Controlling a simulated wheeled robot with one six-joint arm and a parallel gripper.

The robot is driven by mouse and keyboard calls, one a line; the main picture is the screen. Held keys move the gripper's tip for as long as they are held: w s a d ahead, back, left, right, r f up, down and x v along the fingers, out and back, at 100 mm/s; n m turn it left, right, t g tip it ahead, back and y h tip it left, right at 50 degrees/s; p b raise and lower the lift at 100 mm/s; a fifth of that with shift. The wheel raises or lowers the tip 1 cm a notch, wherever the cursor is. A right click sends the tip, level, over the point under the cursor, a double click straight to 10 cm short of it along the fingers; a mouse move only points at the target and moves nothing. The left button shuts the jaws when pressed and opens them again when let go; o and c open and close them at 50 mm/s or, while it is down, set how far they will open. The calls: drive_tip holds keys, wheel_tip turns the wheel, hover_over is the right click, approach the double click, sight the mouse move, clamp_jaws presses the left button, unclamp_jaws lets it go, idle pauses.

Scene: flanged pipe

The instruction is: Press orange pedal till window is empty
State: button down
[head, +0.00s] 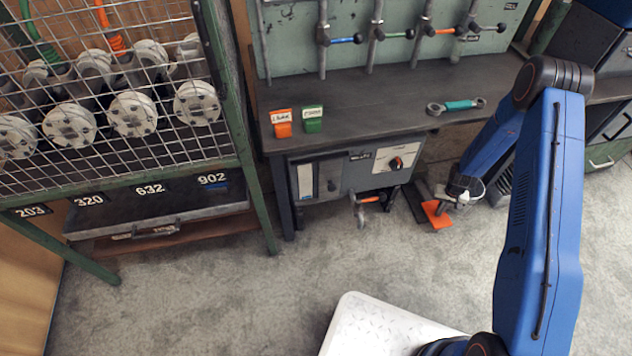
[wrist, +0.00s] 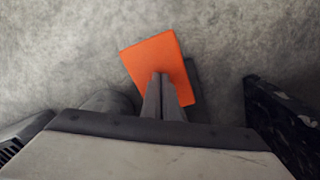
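The orange pedal (head: 437,214) is a flat plate low at the floor, in front of the bench's right part. It also shows in the wrist view (wrist: 152,56). My gripper (head: 447,201) is at the pedal, pointing down. In the wrist view its two fingers (wrist: 162,78) are together with nothing between them, and their tips overlap the orange plate. I cannot tell whether they touch it or how far it is pressed. A grey box under the bench has a narrow upright window (head: 306,180) at its left; its content is too small to tell.
The box has a dial panel (head: 397,157) and an orange-handled valve (head: 366,201) below. The dark bench (head: 380,95) holds orange and green tags and a teal-handled wrench (head: 457,105). A mesh rack (head: 120,100) with flanged pipes stands left. The middle floor is clear.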

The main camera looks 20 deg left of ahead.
drive_tip(key=shift+f, duration=0.75)
wheel_tip(320, 180, up, 9)
idle(0.8)
